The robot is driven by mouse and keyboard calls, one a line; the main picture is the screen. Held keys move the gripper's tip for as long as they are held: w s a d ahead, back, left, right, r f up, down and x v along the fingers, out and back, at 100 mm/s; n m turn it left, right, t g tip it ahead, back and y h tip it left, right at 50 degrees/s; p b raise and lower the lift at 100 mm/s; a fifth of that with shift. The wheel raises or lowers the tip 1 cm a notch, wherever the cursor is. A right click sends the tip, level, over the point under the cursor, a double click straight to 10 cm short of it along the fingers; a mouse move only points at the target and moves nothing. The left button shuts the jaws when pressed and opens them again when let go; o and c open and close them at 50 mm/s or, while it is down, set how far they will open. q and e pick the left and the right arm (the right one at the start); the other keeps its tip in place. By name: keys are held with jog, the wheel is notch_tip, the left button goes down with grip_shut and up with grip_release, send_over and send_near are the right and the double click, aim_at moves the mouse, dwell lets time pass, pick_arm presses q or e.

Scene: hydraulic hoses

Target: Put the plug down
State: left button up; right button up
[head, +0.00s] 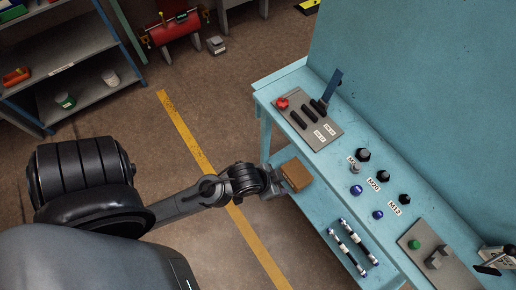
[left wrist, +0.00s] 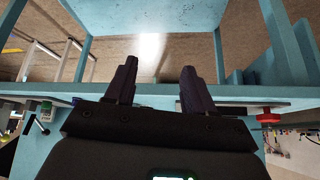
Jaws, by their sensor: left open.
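My left gripper (head: 278,187) is at the front edge of the blue workbench (head: 275,87), beside a small brown block (head: 297,175). In the left wrist view the two dark fingers (left wrist: 156,88) are apart, with nothing between them. I cannot tell for sure which part is the plug. A small silver fitting (head: 354,168) stands on the bench top by a label. Two blue-capped pieces (head: 356,190) (head: 378,214) are near it, apart from my gripper. Several black fittings (head: 363,154) form a row behind them. My right gripper is not in view.
A grey panel with a red knob (head: 282,103) and a blue lever (head: 332,90) is at the bench's far end. A green-button panel (head: 414,244) is at the near end. Two hoses (head: 347,245) lie on the lower shelf. A blue wall (head: 430,80) stands behind.

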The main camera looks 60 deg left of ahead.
pick_arm(q)
jog(key=s+g, duration=0.1)
jog(key=s, duration=0.1)
jog(key=s+g, duration=0.1)
jog(key=s, duration=0.1)
jog(key=s+a+r+g, duration=0.1)
jog(key=s, duration=0.1)
jog(key=shift+s+a+r+y, duration=0.1)
jog(key=shift+s+y, duration=0.2)
jog(key=shift+s, duration=0.1)
jog(key=shift+c, duration=0.8)
